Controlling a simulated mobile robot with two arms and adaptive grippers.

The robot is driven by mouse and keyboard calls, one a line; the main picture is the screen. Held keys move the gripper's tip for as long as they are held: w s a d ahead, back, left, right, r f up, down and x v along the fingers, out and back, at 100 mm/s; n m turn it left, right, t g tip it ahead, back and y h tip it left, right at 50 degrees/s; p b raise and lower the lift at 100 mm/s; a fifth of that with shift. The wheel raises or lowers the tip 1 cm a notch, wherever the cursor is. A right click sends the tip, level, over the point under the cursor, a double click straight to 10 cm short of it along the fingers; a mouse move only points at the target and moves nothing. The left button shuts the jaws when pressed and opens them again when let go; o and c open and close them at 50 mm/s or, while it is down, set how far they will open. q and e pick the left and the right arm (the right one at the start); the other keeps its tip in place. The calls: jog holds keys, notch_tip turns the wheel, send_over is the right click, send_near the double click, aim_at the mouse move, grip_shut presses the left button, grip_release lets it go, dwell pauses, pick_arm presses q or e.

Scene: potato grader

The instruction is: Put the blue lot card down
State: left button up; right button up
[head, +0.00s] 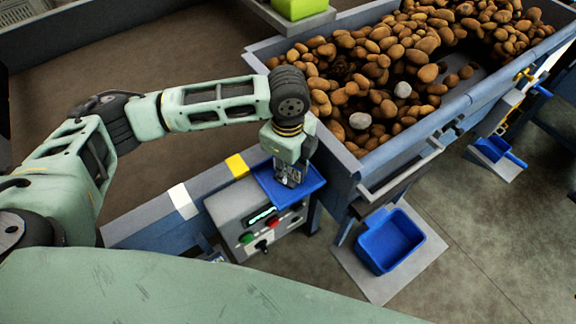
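My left gripper (290,181) points down over a shallow blue tray-like piece (314,193) on top of the grey control box (233,207). Its fingertips are at or just above that blue surface. The fingers are small and dark here, and I cannot tell whether they are open or shut. I cannot make out a separate blue lot card; it may be hidden under the gripper or blend with the blue surface. My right gripper is not in view.
The control box has a lit display and red and green buttons. The grader's trough (349,164) of potatoes, with a few pale lumps among them, stands just to the right. A blue bin (391,241) sits on a pale floor plate (376,287). Yellow (237,166) and white (183,201) patches mark the blue ledge.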

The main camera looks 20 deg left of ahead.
pick_arm(q)
notch_tip(320, 180, up, 12)
jog(key=b, duration=0.2)
jog(key=shift+f+b, duration=0.15)
jog(key=shift+b, duration=0.25)
jog(key=shift+r, duration=0.35)
